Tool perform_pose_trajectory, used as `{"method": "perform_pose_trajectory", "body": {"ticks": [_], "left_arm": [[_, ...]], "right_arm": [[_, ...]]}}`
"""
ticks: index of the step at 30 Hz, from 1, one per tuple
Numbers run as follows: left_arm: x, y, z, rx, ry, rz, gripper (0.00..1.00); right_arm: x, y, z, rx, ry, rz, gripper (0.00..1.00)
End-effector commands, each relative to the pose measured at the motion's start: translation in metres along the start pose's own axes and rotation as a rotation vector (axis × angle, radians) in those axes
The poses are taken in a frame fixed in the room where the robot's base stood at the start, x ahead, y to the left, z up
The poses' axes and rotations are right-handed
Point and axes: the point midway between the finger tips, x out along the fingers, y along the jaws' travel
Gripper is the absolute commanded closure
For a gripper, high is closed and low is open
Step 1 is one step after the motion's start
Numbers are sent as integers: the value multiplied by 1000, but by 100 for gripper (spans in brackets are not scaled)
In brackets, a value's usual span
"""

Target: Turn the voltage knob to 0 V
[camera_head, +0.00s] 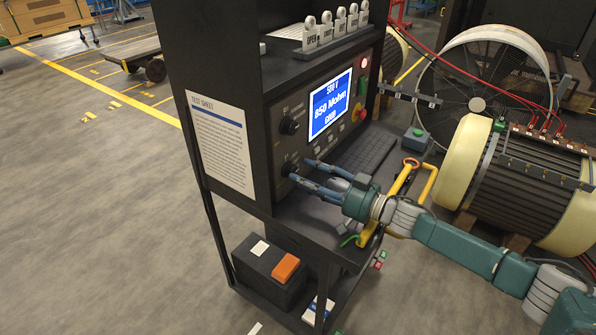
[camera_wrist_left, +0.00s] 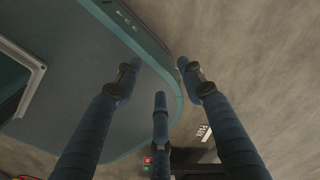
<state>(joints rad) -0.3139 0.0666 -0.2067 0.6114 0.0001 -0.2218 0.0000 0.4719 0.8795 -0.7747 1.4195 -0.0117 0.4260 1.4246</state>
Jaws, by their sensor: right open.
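The tester's front panel has two black knobs, an upper knob (camera_head: 289,126) and a lower knob (camera_head: 289,168). Their labels are too small to read, so I cannot tell which is the voltage knob. The lit blue screen (camera_head: 331,104) reads 500 V and 850 Mohm. My right gripper (camera_head: 301,170) is open, its blue fingers spread and pointing left at the lower knob. The fingertips are close to that knob; whether they touch it is unclear. My left gripper (camera_wrist_left: 160,72) shows only in the left wrist view, fingers apart and empty, away from the panel.
A keyboard (camera_head: 365,158) lies on the shelf below the screen. A yellow-handled tool (camera_head: 402,180) stands near my right wrist. A large motor (camera_head: 530,175) and a round fan (camera_head: 490,80) are at right. Open floor (camera_head: 110,220) lies left of the cabinet.

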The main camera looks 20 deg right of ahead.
Motion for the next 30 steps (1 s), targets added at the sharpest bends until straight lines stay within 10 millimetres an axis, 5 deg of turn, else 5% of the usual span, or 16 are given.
{"method": "perform_pose_trajectory", "body": {"ticks": [6,16,23,30], "left_arm": [[-3,-12,-12,2,15,-13,60],[-4,-18,-24,-2,34,-21,60],[-4,-18,-18,-2,26,-20,60],[-4,-17,-14,-2,19,-19,60]], "right_arm": [[23,0,0,-1,0,1,52],[27,1,0,-1,0,2,52],[27,1,0,-2,1,2,96],[27,1,-1,-3,2,2,97]]}}
